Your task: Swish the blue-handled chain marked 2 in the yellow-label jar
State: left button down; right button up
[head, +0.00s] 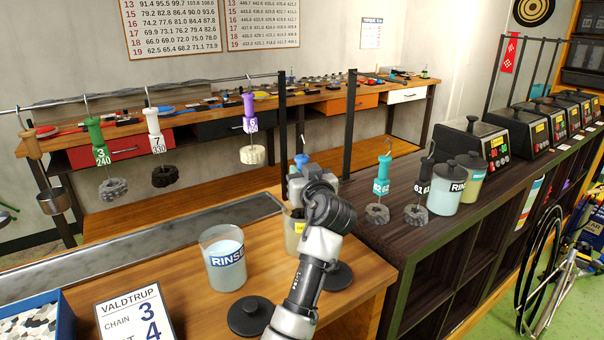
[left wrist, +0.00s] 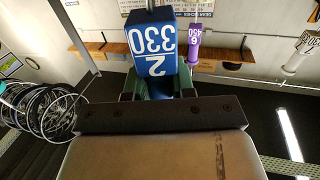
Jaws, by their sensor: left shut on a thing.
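The blue handle marked 2 and 330 (left wrist: 153,52) fills the top of the left wrist view, upside down there. My left gripper (left wrist: 158,88) is shut on it; in the head view the gripper (head: 310,182) stands over the yellow-label jar. Only a small blue top of the handle (head: 301,159) shows there. The yellow-label jar (head: 297,229) stands on the wooden bench, partly covered by my left arm. The chain under the handle is hidden, so I cannot tell whether it is inside the jar. My right gripper is out of view.
A RINSE jar (head: 224,262) stands close left of the yellow-label jar. Dark lids (head: 249,316) lie on the bench, one (head: 338,277) right of my arm. Other handled chains hang from the rail, including a green one (head: 97,142).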

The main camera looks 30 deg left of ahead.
aim_at(302, 228)
pick_arm(q)
jog(key=shift+f+b, duration=2.45)
jog(key=shift+f, duration=0.45)
jog(key=shift+r, duration=0.1)
